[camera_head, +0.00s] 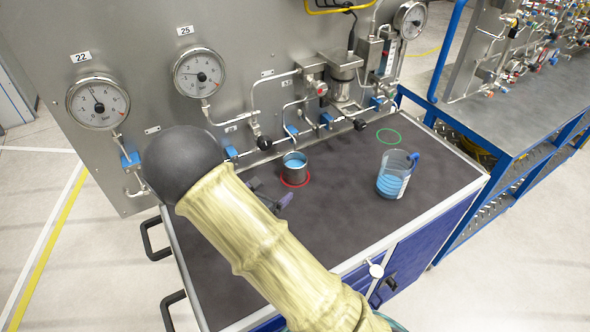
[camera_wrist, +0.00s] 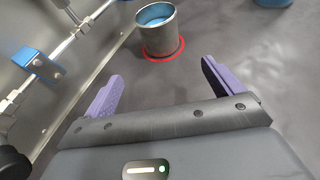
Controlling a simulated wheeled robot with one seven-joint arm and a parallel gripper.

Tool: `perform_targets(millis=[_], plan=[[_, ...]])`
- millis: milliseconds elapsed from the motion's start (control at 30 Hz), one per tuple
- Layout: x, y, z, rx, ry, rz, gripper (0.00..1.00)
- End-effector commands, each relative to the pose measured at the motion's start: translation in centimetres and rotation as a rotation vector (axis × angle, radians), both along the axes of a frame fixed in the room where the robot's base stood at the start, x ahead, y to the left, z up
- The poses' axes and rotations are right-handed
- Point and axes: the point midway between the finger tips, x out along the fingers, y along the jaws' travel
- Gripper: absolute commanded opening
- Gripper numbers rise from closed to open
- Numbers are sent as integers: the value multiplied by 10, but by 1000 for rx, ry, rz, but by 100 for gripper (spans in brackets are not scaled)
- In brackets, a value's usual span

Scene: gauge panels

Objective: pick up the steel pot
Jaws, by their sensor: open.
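The steel pot (camera_head: 294,169) is a small grey cylinder with blue liquid inside. It stands upright on the dark bench top, on a red ring mark (camera_head: 283,181). In the wrist view the pot (camera_wrist: 158,37) is at the top centre, beyond my fingertips. My gripper (camera_wrist: 160,76) is open, with its two purple fingers spread and nothing between them. In the head view my gripper (camera_head: 268,194) is close to the pot on its lower left, partly hidden behind my arm. The fingers appear apart from the pot.
A clear beaker (camera_head: 392,176) with blue liquid stands to the right. A green ring mark (camera_head: 389,136) lies behind it, empty. The gauge panel (camera_head: 240,60) with pipes and valves rises behind the pot. The bench top between pot and beaker is clear.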

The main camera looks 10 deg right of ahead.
Motion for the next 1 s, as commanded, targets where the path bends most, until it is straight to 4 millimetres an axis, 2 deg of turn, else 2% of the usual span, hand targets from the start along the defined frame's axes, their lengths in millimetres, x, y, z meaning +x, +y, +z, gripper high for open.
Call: perform_targets(millis=[500,1000], plan=[[61,-53,-32,0,0,-2,92],[69,-60,-36,0,1,-2,92]])
